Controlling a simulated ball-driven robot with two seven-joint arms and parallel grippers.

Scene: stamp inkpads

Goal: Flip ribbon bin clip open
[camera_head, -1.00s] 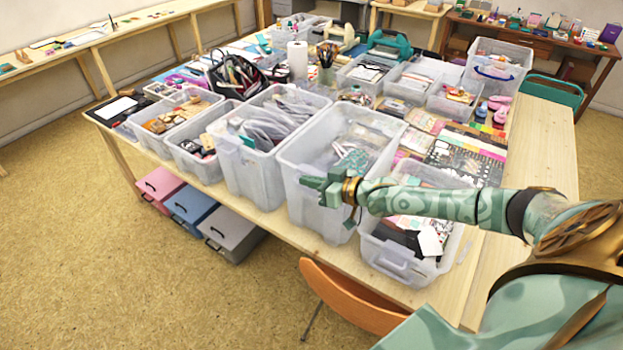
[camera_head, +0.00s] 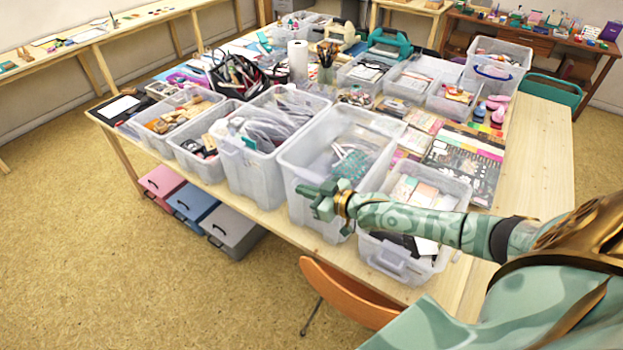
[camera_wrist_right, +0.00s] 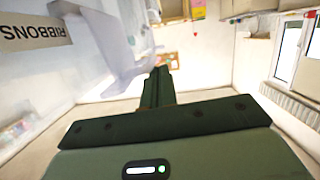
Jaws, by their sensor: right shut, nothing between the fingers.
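The large clear plastic bin (camera_head: 300,190) stands at the table's front edge, with a few items in it. In the right wrist view a translucent bin wall (camera_wrist_right: 95,50) bears a label (camera_wrist_right: 32,38) reading RIBBONS, upside down. A pale protruding part (camera_wrist_right: 118,45), perhaps the clip, sits beside my fingers; I cannot tell whether it is flipped open. My left gripper is out of view.
A bin of stacked packets (camera_head: 392,262) stands under my right arm. Another bin (camera_head: 250,175) stands close on the left. An orange chair (camera_head: 345,295) is below, in front of the table. The floor at left is open.

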